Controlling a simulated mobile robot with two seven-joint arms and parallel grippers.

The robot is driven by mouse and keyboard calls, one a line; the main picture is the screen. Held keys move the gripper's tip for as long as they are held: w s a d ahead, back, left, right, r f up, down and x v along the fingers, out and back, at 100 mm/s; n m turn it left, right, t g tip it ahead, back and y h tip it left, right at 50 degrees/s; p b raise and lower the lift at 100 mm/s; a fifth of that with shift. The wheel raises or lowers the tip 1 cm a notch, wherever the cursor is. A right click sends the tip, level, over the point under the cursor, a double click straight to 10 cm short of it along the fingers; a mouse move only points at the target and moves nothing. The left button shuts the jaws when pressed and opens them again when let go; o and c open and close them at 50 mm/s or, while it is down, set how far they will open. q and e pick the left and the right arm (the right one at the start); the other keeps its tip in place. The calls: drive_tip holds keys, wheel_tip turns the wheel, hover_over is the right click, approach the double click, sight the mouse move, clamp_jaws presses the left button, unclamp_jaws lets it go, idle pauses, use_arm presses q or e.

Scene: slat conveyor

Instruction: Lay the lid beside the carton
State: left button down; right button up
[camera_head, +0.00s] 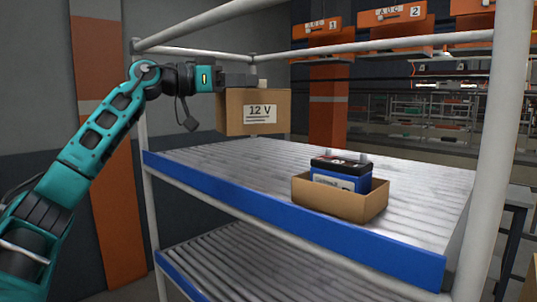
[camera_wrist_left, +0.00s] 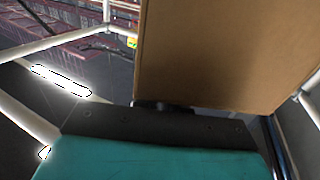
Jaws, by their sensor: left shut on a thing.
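The lid (camera_head: 231,114), a brown cardboard box shape with a white "12 V" label, hangs upright in the head view, over the far left part of the slatted shelf. My left gripper (camera_head: 236,80) is shut on it near its top; the fingertips are hard to make out. In the left wrist view the lid's plain brown side (camera_wrist_left: 225,50) fills the upper right. The open carton (camera_head: 338,204) stands on the shelf to the right, apart from the lid. A black and blue battery (camera_head: 341,172) sits in it, its top above the rim. My right gripper is out of view.
The slatted shelf (camera_head: 235,172) has a blue front edge (camera_head: 290,219) and is clear left of the carton. Pale posts and rails frame it, with one post (camera_head: 498,150) near at right. A second slatted shelf (camera_head: 250,268) lies below. Orange bins (camera_head: 400,22) hang behind.

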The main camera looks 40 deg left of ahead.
use_arm(q)
wheel_tip(320, 180, down, 9)
drive_tip(key=b, duration=0.1)
drive_tip(key=shift+f, duration=0.2)
idle(0.5)
drive_tip(key=shift+s+b, duration=0.1)
drive_tip(key=shift+b, duration=0.2)
drive_tip(key=shift+f, duration=0.2)
drive_tip(key=c, duration=1.1)
unclamp_jaws()
